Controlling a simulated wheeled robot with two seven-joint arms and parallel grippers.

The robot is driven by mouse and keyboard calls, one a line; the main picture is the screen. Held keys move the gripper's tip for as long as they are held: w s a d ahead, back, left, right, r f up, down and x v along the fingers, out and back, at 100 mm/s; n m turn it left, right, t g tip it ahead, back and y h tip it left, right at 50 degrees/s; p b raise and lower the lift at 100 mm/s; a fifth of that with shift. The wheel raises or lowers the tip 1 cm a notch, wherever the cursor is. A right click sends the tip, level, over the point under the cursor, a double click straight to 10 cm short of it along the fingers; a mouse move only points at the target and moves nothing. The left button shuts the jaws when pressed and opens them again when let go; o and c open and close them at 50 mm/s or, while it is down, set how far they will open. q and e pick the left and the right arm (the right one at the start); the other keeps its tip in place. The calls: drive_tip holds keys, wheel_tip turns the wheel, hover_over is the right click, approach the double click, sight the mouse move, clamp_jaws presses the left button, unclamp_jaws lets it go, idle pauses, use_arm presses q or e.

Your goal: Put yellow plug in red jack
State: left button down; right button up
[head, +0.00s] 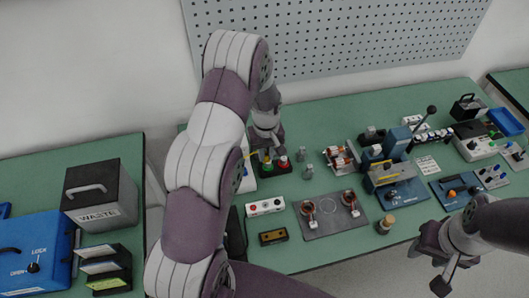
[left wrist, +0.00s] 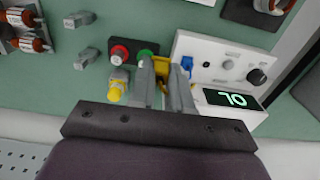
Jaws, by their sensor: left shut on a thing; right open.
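My left gripper (left wrist: 168,72) is shut on the yellow plug (left wrist: 162,67), which shows as a small yellow piece between the fingers in the left wrist view. In the head view the left gripper (head: 260,150) is at the table's back left, beside the red and green buttons, largely hidden by my arm. The fingertips overlap the near corner of a white meter panel (left wrist: 220,53) with a blue plug (left wrist: 187,64). I cannot see a clear red jack there; the fingers may hide it. My right gripper (head: 427,270) is open and empty past the table's front edge.
A black box with a red button (left wrist: 120,54) and green button (left wrist: 146,54) stands beside the fingers, near a yellow-ringed post (left wrist: 116,90). A white strip (head: 265,207) with red spots and a grey plate (head: 330,222) lie nearer the front. Several devices fill the right side.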

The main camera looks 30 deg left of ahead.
use_arm(q)
drive_tip(key=s+p, duration=0.1)
drive_tip(key=s, duration=0.9)
drive_tip(key=shift+s+d, duration=0.35)
drive_tip(key=shift+f, duration=0.1)
wheel_tip(320, 180, down, 9)
drive_tip(key=b, duration=0.6)
drive_tip(key=shift+f, duration=0.15)
drive_tip(key=shift+w+f+b, duration=0.1)
drive_tip(key=shift+f+b, duration=0.2)
drive_tip(key=shift+b, duration=0.1)
drive_tip(key=shift+f, duration=0.7)
drive_tip(key=shift+f, duration=0.1)
idle(0.4)
